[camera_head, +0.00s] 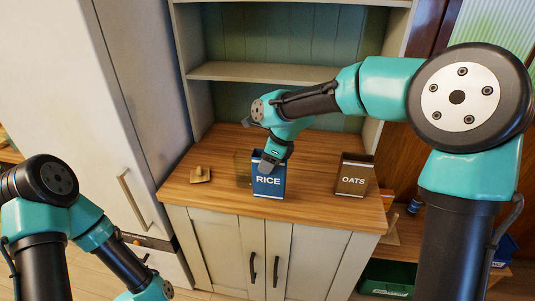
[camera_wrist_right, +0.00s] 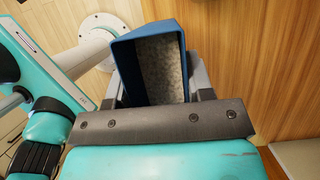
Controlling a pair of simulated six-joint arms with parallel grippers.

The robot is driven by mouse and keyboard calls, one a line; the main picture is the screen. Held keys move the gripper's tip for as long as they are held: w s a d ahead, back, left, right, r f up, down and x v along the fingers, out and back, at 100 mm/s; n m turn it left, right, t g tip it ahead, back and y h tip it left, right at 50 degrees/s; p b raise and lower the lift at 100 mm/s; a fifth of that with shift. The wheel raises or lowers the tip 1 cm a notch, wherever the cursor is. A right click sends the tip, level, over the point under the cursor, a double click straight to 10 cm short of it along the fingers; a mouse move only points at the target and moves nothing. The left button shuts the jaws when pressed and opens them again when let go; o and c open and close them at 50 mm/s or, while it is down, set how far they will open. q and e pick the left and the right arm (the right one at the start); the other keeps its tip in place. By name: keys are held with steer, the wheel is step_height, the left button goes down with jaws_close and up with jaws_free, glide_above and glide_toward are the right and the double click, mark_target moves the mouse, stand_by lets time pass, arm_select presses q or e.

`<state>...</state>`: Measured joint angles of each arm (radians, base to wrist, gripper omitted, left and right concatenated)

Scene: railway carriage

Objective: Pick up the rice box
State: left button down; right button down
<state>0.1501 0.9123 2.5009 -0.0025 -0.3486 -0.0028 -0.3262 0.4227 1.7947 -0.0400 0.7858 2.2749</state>
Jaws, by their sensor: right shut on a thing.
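The rice box (camera_head: 268,186) is a blue, open-topped box with a white RICE label, upright at the front of the wooden counter. My right gripper (camera_head: 270,161) reaches down over it and is shut on it. In the right wrist view the rice box (camera_wrist_right: 123,70) sits between the two fingers, with pale grains inside. I cannot tell whether its base touches the counter. My left arm shows at the lower left, but its gripper is out of view.
A brown OATS box (camera_head: 353,180) stands to the right on the counter (camera_head: 310,204). A small wooden piece with a knob (camera_head: 199,175) lies to the left. A shelf (camera_head: 262,73) crosses the hutch above, and a tall pale cabinet (camera_head: 75,100) stands at the left.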

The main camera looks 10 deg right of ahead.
steer(key=s+a, duration=0.2)
steer(key=s, duration=0.7)
steer(key=shift+r, duration=0.45)
steer(key=shift+d, duration=0.1)
